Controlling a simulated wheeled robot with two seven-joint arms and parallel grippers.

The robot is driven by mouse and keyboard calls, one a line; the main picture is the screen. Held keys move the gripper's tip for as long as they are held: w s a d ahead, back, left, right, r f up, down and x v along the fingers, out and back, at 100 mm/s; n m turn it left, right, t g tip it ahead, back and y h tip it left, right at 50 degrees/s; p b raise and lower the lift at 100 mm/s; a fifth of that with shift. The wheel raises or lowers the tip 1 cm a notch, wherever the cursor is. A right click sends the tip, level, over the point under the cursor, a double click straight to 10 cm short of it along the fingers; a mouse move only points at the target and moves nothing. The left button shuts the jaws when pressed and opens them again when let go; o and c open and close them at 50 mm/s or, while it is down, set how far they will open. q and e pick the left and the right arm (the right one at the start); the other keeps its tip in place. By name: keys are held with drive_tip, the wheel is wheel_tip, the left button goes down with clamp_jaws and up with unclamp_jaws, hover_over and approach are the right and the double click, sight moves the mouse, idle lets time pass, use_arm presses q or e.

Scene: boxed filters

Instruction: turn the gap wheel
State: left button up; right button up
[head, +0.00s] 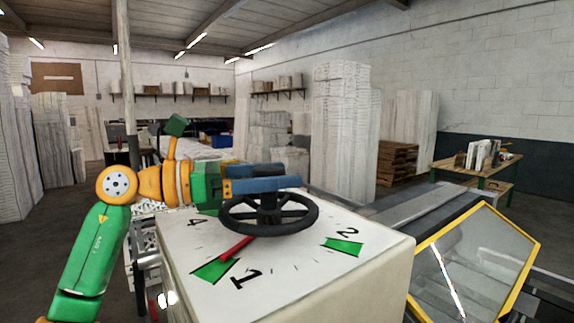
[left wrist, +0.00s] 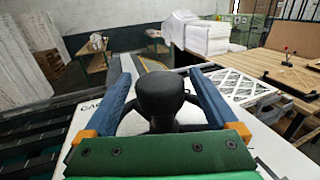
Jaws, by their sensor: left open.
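The gap wheel (head: 268,213) is a black spoked handwheel on top of a white box with a dial face (head: 300,262). The dial has numbers and green wedges. A red pointer (head: 238,247) under the wheel points at the green wedge by the 1. My left gripper (head: 268,181) reaches in from the left over the wheel's far side, its blue fingers open. In the left wrist view the wheel's black knob (left wrist: 162,95) stands between the two open fingers of my left gripper (left wrist: 160,75), with a gap on each side. My right gripper is not in view.
A yellow-framed clear panel (head: 475,262) stands tilted right of the box. A green-legged table (head: 478,165) with upright items and tall white stacks (head: 342,125) are farther back.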

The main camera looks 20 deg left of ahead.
use_arm(q)
drive_tip(key=shift+x, duration=1.4)
drive_tip(key=shift+s+a, duration=0.15)
drive_tip(key=shift+a, duration=0.05)
drive_tip(key=c, duration=0.7)
clamp_jaws()
